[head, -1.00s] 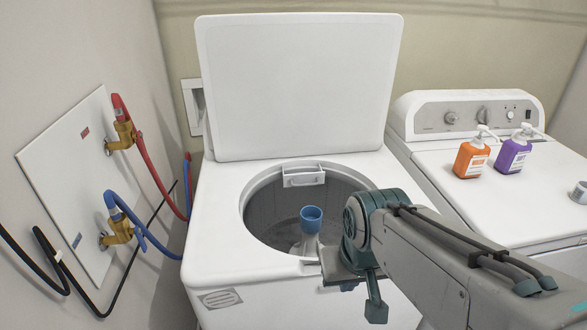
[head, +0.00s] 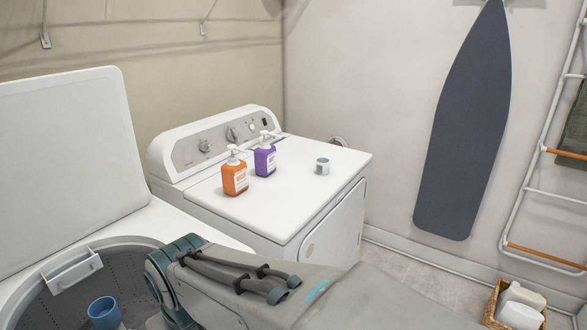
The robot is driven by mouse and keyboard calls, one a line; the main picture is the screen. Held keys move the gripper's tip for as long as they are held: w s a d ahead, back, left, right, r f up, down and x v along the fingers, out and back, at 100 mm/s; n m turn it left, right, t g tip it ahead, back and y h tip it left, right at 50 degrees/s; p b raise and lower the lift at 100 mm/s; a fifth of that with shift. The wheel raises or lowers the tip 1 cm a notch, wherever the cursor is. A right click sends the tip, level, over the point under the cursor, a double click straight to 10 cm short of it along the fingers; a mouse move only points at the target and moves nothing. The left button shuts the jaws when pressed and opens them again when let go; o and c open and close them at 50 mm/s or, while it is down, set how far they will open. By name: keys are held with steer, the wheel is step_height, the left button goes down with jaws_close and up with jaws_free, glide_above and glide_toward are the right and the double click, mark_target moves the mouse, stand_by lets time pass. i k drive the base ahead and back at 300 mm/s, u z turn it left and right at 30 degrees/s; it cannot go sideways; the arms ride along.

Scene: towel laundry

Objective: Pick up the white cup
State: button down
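A small pale cup with a grey band (head: 322,167) stands upright on the white top of the dryer, right of the two pump bottles. It is the only whitish cup in view. My arm crosses the bottom of the head view in front of the washer, well to the lower left of the cup. My gripper's fingers are out of the frame, below its bottom edge.
An orange pump bottle (head: 235,175) and a purple one (head: 265,157) stand on the dryer (head: 290,205). The washer's lid (head: 70,165) is up; a blue cup-shaped piece (head: 104,312) shows in its tub. A basket (head: 492,306) with white items sits on the floor.

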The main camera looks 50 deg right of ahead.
mark_target(322, 166)
steer(key=z, duration=2.8)
steer(key=i, duration=2.3)
steer(key=u, duration=3.05)
